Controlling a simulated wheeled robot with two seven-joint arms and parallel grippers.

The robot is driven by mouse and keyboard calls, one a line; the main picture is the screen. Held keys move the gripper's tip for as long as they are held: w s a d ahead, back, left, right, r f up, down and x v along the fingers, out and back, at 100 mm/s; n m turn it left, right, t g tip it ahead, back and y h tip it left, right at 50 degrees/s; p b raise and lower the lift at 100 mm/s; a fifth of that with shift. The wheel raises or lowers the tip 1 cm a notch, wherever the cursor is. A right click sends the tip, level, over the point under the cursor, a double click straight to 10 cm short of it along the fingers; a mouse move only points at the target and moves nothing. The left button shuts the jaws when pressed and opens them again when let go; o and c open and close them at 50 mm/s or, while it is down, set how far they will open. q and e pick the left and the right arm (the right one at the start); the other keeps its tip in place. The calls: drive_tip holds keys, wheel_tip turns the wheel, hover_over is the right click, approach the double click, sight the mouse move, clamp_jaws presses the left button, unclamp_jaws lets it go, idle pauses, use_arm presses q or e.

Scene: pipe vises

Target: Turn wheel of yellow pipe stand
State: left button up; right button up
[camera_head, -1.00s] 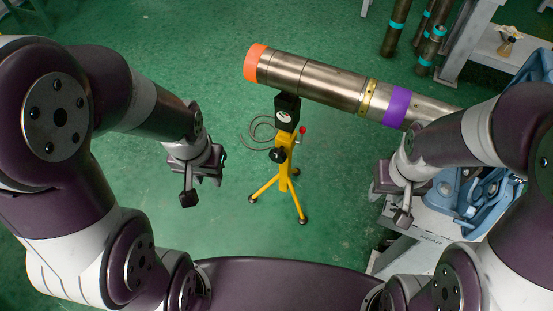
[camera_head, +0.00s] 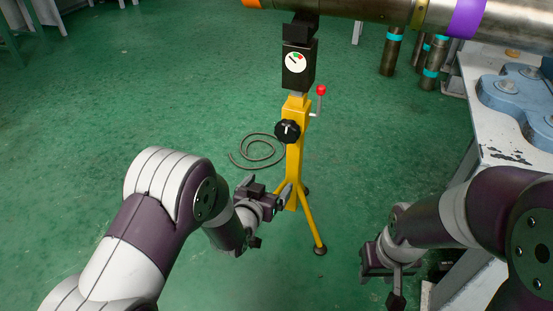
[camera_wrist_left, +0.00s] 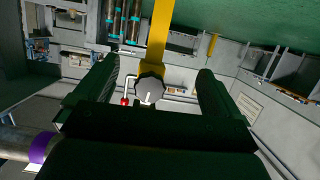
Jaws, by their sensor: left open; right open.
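The yellow pipe stand (camera_head: 293,160) stands upright on the green floor in the middle of the head view. Its black wheel (camera_head: 288,131) sits on the near side of the post. My left gripper (camera_head: 278,194) is open and empty, below the wheel and close to the post. In the left wrist view, turned upside down, the wheel (camera_wrist_left: 149,90) shows between the two spread fingers (camera_wrist_left: 157,92), apart from both. My right gripper (camera_head: 388,278) is open and empty at lower right, well away from the stand.
A steel pipe (camera_head: 370,9) with a purple band rests across the stand's top. A lever with a red knob (camera_head: 321,90) sticks out right of the post. A grey table (camera_head: 500,150) with blue parts is at right. A coiled cable (camera_head: 258,152) lies on the floor.

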sight(286, 135)
use_arm(q)
wheel_tip(286, 135, up, 6)
drive_tip(key=w+r+t+h, duration=0.1)
drive_tip(key=w+t, duration=0.1)
drive_tip(key=t, duration=0.1)
drive_tip(key=b+x, duration=0.2)
drive_tip(key=x, duration=0.1)
drive_tip(key=b+x, duration=0.2)
drive_tip(key=x, duration=0.2)
drive_tip(key=b+x, duration=0.2)
drive_tip(key=x, duration=0.2)
drive_tip(key=shift+d+f, duration=0.3)
drive_tip(key=shift+f, duration=0.1)
drive_tip(key=shift+w+d+r, duration=0.2)
drive_tip(key=shift+w+r, duration=0.05)
drive_tip(key=shift+w, duration=0.25)
drive_tip(key=c, duration=1)
use_arm(e)
wheel_tip(286, 135, down, 6)
drive_tip(key=shift+r, duration=0.15)
